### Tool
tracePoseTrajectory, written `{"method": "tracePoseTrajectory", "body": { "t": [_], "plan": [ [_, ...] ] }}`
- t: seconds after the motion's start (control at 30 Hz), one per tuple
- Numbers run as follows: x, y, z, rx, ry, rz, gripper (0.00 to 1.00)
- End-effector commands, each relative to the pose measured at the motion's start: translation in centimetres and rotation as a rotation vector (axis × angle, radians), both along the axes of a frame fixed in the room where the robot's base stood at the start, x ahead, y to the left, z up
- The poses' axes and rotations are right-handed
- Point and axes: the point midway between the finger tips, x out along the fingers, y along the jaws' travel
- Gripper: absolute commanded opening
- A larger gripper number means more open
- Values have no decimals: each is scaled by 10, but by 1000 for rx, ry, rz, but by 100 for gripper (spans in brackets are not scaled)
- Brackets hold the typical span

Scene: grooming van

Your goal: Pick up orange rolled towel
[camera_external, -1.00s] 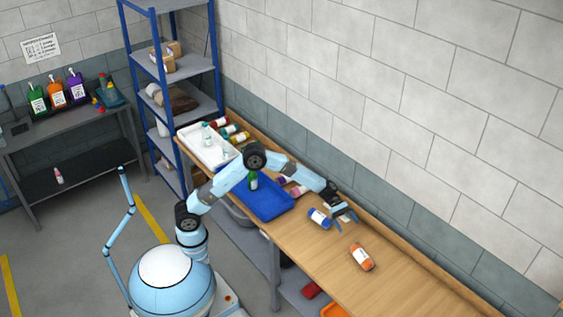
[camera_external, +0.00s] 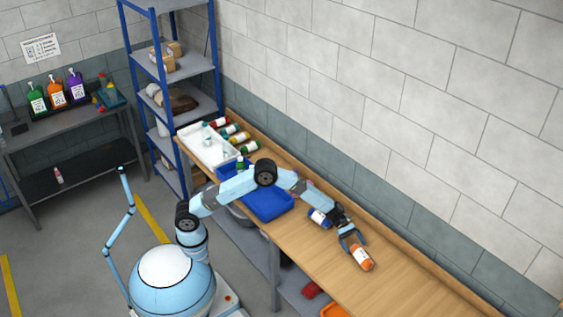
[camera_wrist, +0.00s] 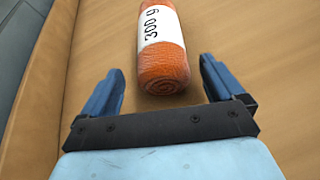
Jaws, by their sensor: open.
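The orange rolled towel (camera_external: 362,257) lies on its side on the wooden bench, with a white label band around its middle. In the wrist view the towel (camera_wrist: 163,65) lies lengthwise ahead, its near rolled end reaching about level with the fingertips. My gripper (camera_external: 352,243) is just behind the towel's near end in the external view. In the wrist view my gripper (camera_wrist: 162,78) is open, one blue finger on each side of the towel's near end, with gaps on both sides. The towel's far end is cut off at the top of the wrist view.
A blue rolled towel (camera_external: 319,218) lies on the bench behind my gripper. A blue tray (camera_external: 270,208) and a white tray (camera_external: 200,151) with bottles stand farther back. A wall runs along the bench's right side. Bench beyond the orange towel is clear.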

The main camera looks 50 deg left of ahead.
Motion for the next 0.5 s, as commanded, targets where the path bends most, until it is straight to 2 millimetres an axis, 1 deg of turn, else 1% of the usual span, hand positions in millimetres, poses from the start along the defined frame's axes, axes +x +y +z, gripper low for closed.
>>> {"method": "tracePoseTrajectory", "body": {
  "t": [0.17,0.37,0.5],
  "plan": [
    [-3,-8,-3,0,1,-1,95],
    [-11,-33,-8,0,-1,-3,95],
    [-11,-47,-15,1,-1,0,95]
  ]
}}
